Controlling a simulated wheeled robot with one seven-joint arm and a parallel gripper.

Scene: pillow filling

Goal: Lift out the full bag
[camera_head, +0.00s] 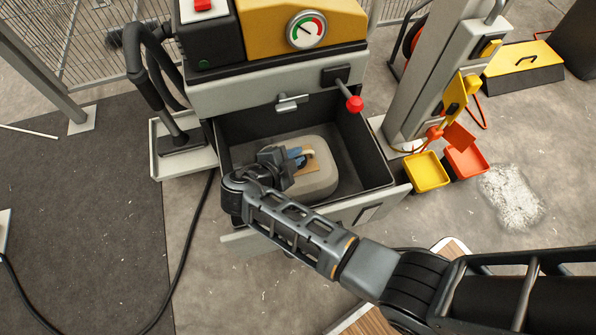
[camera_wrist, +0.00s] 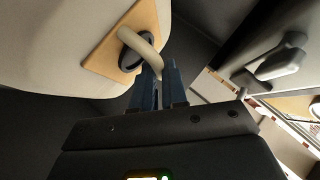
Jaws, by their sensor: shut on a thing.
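The bag (camera_head: 318,186) is a rounded, full, pale grey-beige body inside the open dark drawer (camera_head: 362,150). A tan patch with a looped handle (camera_wrist: 146,48) sits on it. My gripper (camera_head: 298,156) reaches into the drawer over the bag, its blue fingers at the handle. In the wrist view, the fingers (camera_wrist: 155,80) are closed on the loop, with the bag (camera_wrist: 55,40) filling the upper left. The arm hides the bag's left side. I cannot tell whether the bag's underside touches the drawer floor.
The drawer walls surround the bag closely. A machine with a gauge (camera_head: 306,30) and a red-knobbed lever (camera_head: 354,103) stands behind it. A yellow bin (camera_head: 426,172) and a red bin (camera_head: 466,161) stand right, near spilled white filling (camera_head: 511,197). A dark hose (camera_head: 150,70) is left.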

